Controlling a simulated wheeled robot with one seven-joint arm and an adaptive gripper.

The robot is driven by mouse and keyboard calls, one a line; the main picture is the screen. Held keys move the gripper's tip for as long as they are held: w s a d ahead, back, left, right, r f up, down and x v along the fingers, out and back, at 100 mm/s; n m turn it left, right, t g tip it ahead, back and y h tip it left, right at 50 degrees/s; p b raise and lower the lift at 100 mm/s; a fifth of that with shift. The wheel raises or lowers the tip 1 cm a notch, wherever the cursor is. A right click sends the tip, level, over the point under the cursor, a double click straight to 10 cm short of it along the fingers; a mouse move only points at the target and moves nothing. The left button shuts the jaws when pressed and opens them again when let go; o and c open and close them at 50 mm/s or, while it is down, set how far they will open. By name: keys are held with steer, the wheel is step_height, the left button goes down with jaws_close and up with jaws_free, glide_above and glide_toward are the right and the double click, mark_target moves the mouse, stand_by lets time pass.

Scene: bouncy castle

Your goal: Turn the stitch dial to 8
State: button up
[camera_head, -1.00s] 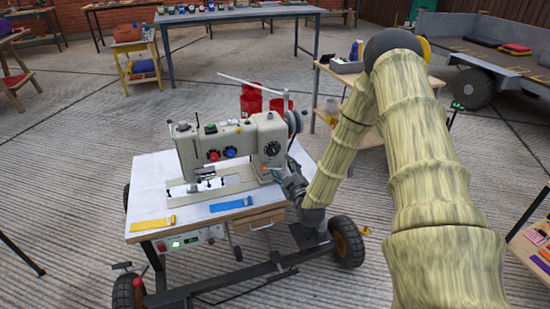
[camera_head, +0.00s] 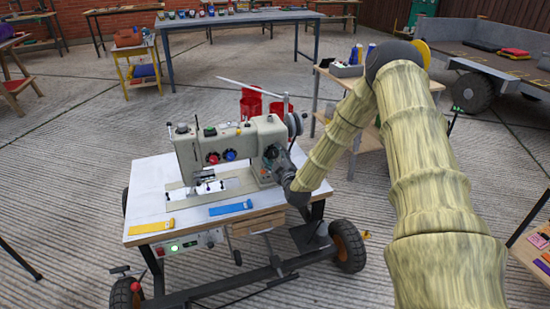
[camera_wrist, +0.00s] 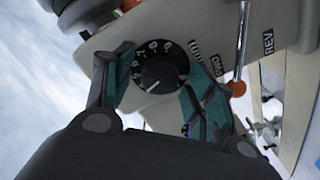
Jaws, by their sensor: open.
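The sewing machine (camera_head: 200,150) stands on a wheeled table. Its black stitch dial (camera_wrist: 160,68), with white digits around the rim, faces my wrist camera. A white mark on the knob points to the lower left; I cannot read which digit it meets. In the head view the dial is largely covered by my gripper (camera_head: 278,162). In the wrist view my gripper (camera_wrist: 160,85) is open, with one teal-padded finger on each side of the dial. I cannot tell whether the pads touch it.
A metal lever with an orange tip (camera_wrist: 237,88) stands right of the dial, near a REV label (camera_wrist: 268,42). Red (camera_head: 212,157) and blue (camera_head: 230,155) knobs are on the machine's front. Yellow (camera_head: 152,227) and blue (camera_head: 230,208) strips lie on the table's white top (camera_head: 150,190).

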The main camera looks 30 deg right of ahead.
steer(key=c, duration=1)
steer(key=shift+c, duration=0.2)
